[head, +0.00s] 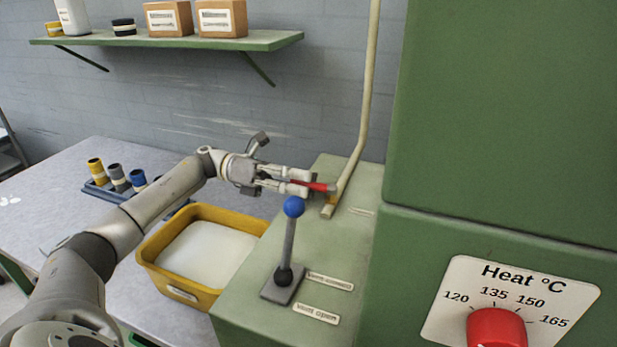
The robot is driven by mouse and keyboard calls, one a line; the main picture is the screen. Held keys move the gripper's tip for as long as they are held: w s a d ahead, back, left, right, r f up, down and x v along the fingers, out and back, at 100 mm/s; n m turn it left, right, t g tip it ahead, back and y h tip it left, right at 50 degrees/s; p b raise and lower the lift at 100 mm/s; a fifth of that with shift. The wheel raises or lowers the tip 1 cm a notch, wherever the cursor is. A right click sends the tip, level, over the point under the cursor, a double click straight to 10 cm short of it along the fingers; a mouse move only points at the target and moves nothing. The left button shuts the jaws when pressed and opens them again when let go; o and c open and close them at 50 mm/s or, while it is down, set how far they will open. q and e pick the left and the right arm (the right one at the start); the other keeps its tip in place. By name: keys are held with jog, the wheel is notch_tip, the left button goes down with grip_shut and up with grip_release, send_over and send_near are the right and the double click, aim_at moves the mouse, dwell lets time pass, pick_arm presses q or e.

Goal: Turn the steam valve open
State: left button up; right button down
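The steam valve's red handle (320,187) sticks out to the left from the foot of the cream pipe (366,100), on top of the green machine housing. My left gripper (306,183) reaches in from the left, with its two fingers on either side of the handle. The fingers look closed on the handle's outer part; the inner part by the pipe shows. The exact contact is small and partly hidden by the fingers. My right gripper is not in view.
A blue-knobbed lever (289,240) stands upright just in front of my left gripper, beside a "vent open" label (317,314). A yellow tub (160,279) of white material sits left of the housing. A red heat dial (496,328) is at lower right. A shelf (270,41) hangs behind.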

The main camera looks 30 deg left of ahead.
pick_arm(q)
jog(key=shift+x, duration=0.85)
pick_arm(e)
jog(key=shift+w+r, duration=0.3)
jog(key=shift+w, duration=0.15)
pick_arm(q)
jog(key=shift+c, duration=0.5)
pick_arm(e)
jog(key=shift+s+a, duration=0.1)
pick_arm(q)
grip_shut()
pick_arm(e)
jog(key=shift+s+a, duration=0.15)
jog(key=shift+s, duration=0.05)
